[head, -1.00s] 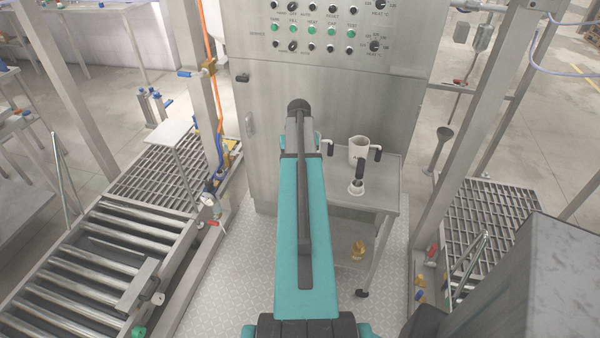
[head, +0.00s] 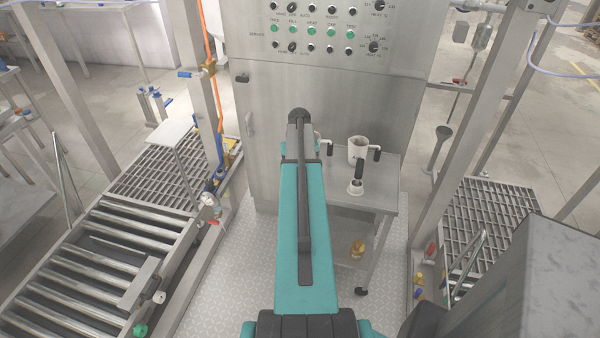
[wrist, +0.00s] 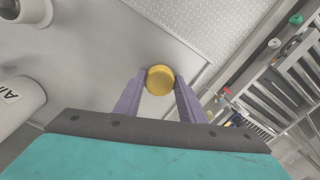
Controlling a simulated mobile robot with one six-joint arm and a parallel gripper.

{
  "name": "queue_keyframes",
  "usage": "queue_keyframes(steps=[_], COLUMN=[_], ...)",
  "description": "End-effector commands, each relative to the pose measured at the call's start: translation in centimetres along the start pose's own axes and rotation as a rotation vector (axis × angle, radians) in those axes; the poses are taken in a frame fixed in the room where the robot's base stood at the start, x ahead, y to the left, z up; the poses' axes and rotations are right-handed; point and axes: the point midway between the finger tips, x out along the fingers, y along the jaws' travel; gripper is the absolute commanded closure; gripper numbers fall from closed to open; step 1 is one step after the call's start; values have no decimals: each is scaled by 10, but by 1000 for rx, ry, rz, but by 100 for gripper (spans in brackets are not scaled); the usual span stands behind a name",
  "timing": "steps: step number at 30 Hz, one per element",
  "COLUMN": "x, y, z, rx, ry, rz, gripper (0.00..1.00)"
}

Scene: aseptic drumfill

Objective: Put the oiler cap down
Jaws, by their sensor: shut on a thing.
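The oiler cap, a round yellow disc (wrist: 160,80), is between the two purple fingers of my gripper (wrist: 160,84) in the wrist view. The fingers are shut on its sides. Behind it is the grey top of a small steel table (wrist: 100,60), with the table's edge close by. Whether the cap touches the table cannot be told. In the head view my arm hides the gripper and cap; the same table (head: 384,188) stands right of my arm.
A white jug (head: 360,150) with a black handle and a black-handled tool on a white base (head: 356,187) stand on the table. A steel cabinet (head: 340,100) rises behind. A brass-coloured part (head: 357,247) is on the lower shelf. Roller conveyors (head: 110,255) lie left.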

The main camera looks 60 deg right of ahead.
Motion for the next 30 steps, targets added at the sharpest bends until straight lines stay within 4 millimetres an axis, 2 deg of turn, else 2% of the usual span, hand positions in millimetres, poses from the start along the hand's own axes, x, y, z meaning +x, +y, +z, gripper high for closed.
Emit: queue_keyframes(steps=[15, 16, 18, 19, 30], x=[6, 6, 6, 6, 4], y=[-1, -1, -1, -1, -1], z=[0, 0, 0, 0, 0], rx=[-1, -1, -1, -1, -1], ry=[1, 1, 1, 1, 1], rz=[0, 0, 0, 0, 0], gripper=[99, 60, 49, 45, 45])
